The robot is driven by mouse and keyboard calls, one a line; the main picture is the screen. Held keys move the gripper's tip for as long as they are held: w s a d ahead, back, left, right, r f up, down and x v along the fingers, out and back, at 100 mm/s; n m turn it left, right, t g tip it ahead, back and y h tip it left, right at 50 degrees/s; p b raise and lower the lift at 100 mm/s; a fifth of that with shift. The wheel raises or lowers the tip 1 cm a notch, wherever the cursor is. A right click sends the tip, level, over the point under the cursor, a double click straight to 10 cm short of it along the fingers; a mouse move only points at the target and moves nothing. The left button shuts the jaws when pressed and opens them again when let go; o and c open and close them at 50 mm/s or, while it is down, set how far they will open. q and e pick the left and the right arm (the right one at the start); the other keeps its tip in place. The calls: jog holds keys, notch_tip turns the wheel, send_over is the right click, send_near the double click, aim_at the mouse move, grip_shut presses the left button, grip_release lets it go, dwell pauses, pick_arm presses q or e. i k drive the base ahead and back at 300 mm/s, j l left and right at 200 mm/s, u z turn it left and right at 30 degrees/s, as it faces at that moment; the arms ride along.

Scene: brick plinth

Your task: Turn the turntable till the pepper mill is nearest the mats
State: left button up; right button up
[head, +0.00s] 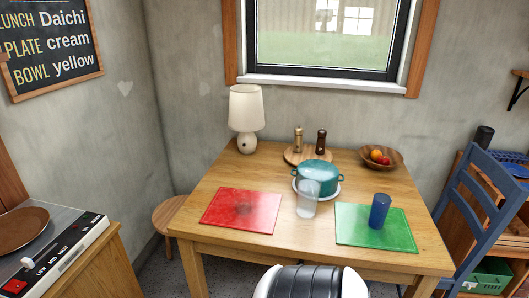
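The round wooden turntable (291,157) lies toward the back of the table. A dark brown mill (321,143), which looks like the pepper mill, stands upright on its right side. A light wooden mill (298,141) stands upright on its left side. Both are toward the turntable's back, away from the mats. The red mat (225,208) lies front left and the green mat (350,233) front right. A teal lidded pot (318,174) stands between the turntable and the mats and hides part of the turntable's front edge. Neither of my grippers is in view.
The pot sits on a white round base (338,188). A translucent cup (308,199) stands in front of it. A blue cup (379,211) stands on the green mat. A lamp (246,110) is back left; a fruit bowl (396,162) is back right.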

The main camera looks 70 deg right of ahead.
aim_at(309, 153)
jog(key=i+z, duration=0.15)
jog(key=z, duration=2.1)
